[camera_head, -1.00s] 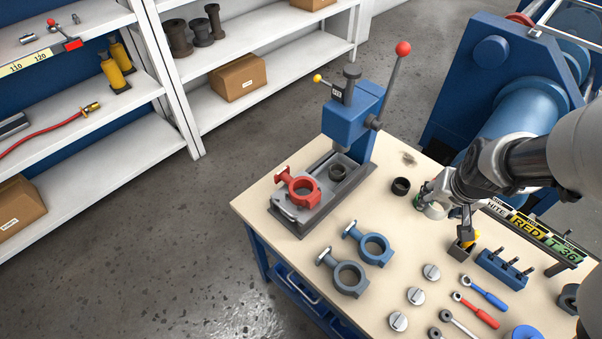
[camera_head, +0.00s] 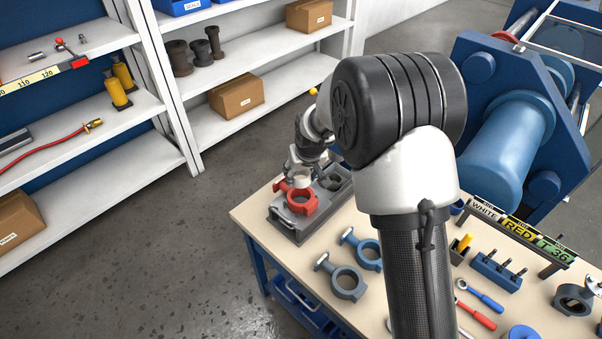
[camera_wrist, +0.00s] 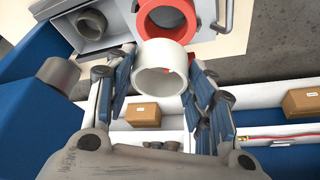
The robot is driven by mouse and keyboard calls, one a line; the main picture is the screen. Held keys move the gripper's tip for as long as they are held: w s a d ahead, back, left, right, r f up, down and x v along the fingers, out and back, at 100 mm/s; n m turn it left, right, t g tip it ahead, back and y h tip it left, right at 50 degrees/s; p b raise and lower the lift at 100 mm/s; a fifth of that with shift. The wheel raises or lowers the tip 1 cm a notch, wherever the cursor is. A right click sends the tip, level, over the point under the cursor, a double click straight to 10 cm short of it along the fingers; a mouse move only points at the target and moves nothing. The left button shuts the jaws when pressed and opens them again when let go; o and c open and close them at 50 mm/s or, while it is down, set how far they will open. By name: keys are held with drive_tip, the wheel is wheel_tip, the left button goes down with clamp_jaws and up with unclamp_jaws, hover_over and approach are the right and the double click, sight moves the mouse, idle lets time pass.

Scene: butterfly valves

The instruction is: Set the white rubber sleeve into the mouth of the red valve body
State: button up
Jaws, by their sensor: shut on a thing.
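The white rubber sleeve (camera_wrist: 162,48) is a short open ring held between the two fingers of my gripper (camera_wrist: 165,68) in the wrist view. In the head view my gripper (camera_head: 302,168) is shut on the sleeve (camera_head: 302,183), above the rear part of the red valve body. The red valve body (camera_head: 301,209) sits on the grey press base, its round mouth facing up and partly hidden by the sleeve. In the wrist view the red valve body (camera_wrist: 191,20) shows just beyond the sleeve, its mouth offset from it. The sleeve appears apart from the mouth.
Two blue-grey valve bodies (camera_head: 341,284) lie right of the base. A label rack (camera_head: 520,232) and tools fill the right side. The bench's front-left corner is clear.

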sight(301, 186)
drive_tip(key=shift+f+b, duration=1.9)
drive_tip(key=shift+f, duration=1)
drive_tip(key=shift+s+f+b, duration=0.15)
drive_tip(key=shift+f+b, duration=0.6)
drive_tip(key=shift+b, duration=0.1)
idle(0.3)
drive_tip(key=o, duration=1.1)
drive_tip(key=shift+o, duration=0.2)
wheel_tip(301, 186, up, 7)
drive_tip(key=p, duration=0.4)
idle(0.4)
